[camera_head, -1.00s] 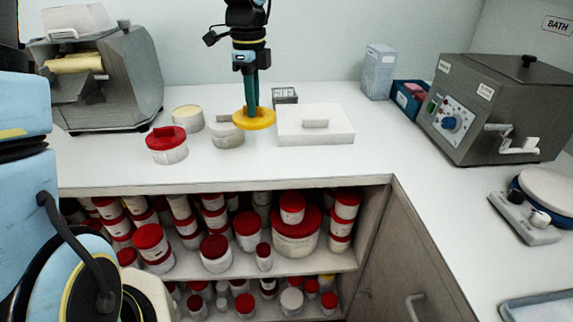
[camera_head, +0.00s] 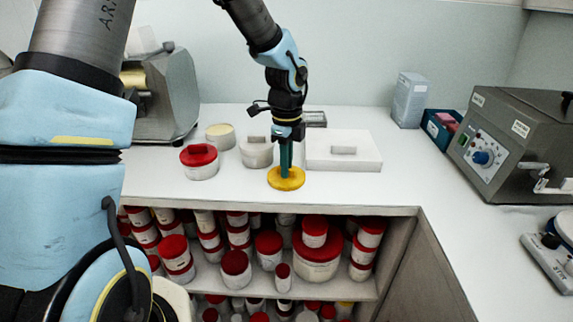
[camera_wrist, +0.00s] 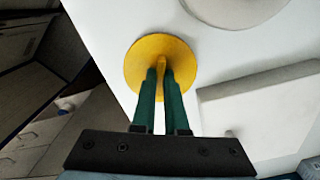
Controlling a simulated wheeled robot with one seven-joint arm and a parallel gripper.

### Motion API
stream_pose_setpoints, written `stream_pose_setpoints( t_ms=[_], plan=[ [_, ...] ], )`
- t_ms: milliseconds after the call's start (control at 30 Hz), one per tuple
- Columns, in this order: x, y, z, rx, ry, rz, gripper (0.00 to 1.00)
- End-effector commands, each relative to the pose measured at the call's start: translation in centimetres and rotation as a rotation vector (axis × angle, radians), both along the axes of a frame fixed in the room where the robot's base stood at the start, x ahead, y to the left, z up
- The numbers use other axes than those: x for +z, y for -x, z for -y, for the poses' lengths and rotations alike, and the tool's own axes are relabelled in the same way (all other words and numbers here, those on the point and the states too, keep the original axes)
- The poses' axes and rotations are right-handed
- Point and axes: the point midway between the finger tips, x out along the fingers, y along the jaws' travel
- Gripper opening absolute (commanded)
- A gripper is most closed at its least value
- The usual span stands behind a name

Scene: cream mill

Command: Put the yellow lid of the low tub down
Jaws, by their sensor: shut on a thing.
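The yellow lid (camera_head: 287,181) is a round disc with an upright grip on top. My gripper (camera_head: 286,168) is shut on that grip, with its green fingers pointing down. The lid is at the front part of the white counter, close to its edge; whether it touches the surface I cannot tell. In the wrist view the lid (camera_wrist: 150,58) lies between and beyond the fingertips (camera_wrist: 160,73). A low cream tub (camera_head: 220,137) stands at the back left on the counter.
A red-lidded tub (camera_head: 200,163) and a white lidded pot (camera_head: 256,153) stand left of the lid. A flat white box (camera_head: 343,151) is on its right. Several red-lidded jars fill the shelf below the counter edge (camera_head: 300,208). A grey machine (camera_head: 510,145) stands at the right.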

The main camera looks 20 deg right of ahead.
Motion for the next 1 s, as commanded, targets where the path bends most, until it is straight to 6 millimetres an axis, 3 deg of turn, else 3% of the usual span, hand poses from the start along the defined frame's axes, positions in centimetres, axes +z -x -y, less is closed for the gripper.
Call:
stream_pose_setpoints(
  t_ms=[167,200,467,767,1000],
  plan=[
    [-0.3,0.0,0.0,0.000,-0.001,-0.001,0.00],
    [-0.4,0.0,0.0,0.001,-0.001,-0.001,0.12],
    [-0.3,0.0,0.0,0.000,-0.001,-0.001,0.41],
    [0.0,0.0,-0.1,0.000,-0.001,-0.001,0.41],
    [3.4,-0.1,0.0,0.001,0.002,0.003,0.41]
  ],
)
